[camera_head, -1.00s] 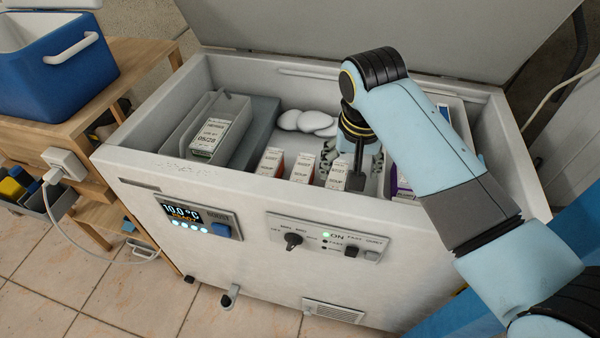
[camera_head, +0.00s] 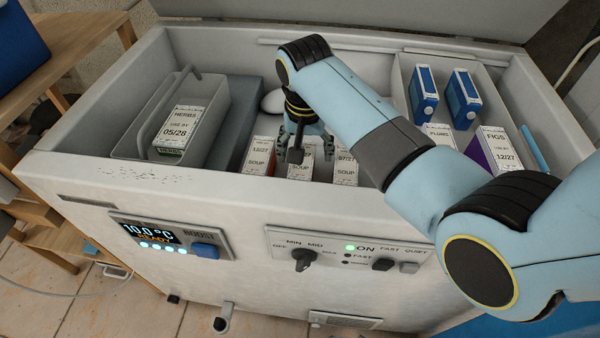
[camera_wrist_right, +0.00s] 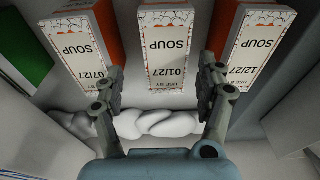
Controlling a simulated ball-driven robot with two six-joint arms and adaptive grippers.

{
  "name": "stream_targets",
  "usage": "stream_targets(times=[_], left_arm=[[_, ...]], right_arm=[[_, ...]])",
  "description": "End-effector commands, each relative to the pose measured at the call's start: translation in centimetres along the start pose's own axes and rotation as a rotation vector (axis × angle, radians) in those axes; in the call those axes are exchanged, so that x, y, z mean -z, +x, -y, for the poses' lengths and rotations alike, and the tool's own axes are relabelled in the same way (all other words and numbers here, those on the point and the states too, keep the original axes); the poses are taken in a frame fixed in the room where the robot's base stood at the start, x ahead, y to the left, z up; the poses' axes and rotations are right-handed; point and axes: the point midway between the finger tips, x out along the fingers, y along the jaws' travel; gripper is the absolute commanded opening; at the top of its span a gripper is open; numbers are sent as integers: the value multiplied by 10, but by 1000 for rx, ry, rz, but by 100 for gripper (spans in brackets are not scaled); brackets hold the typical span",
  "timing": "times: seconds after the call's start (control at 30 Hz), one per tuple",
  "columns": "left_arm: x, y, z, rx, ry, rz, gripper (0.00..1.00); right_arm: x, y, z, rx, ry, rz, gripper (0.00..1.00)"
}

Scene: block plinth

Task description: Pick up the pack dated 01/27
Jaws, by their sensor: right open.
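Three orange-and-white soup packs stand in a row at the chest's front wall. The pack dated 01/27 (camera_wrist_right: 168,52) is the middle one in the right wrist view; in the head view that middle pack (camera_head: 300,168) is partly covered by my gripper. My right gripper (camera_head: 297,150) is open above it. In the right wrist view the fingers (camera_wrist_right: 162,82) are to either side of the pack's date end; I cannot tell how far down they reach. The soup dated 07/27 (camera_wrist_right: 80,55) and the soup dated 12/27 (camera_wrist_right: 258,45) flank it. My left gripper is out of view.
A grey bin with a herbs pack (camera_head: 185,125) dated 05/28 is at the left. Blue packs (camera_head: 463,98) and a figs pack (camera_head: 497,148) are in the right section. White rounded lumps (camera_wrist_right: 150,122) lie behind the soups. The chest's front wall (camera_head: 200,192) is close.

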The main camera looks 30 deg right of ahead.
Motion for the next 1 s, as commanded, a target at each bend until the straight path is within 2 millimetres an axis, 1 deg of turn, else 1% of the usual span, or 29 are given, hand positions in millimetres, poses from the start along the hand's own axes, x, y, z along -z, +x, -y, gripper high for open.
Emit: stream_targets(times=[0.03, 0.27, 0.4, 0.5, 0.6, 0.83, 1.0], left_arm=[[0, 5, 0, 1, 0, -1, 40], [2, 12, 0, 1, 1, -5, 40], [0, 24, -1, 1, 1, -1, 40], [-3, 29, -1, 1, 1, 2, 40], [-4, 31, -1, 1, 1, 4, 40], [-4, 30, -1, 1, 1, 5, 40], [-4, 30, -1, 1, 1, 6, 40]], right_arm=[[-1, 10, 0, -2, 0, 2, 73], [-1, 29, 2, 0, 0, 0, 73], [-5, 54, 7, -1, -1, 2, 73], [-6, 67, 7, -2, -1, 1, 73], [-5, 73, 7, -1, 0, 0, 73], [-4, 72, 8, 0, 0, -1, 73], [-5, 72, 8, 0, 0, -1, 51]])
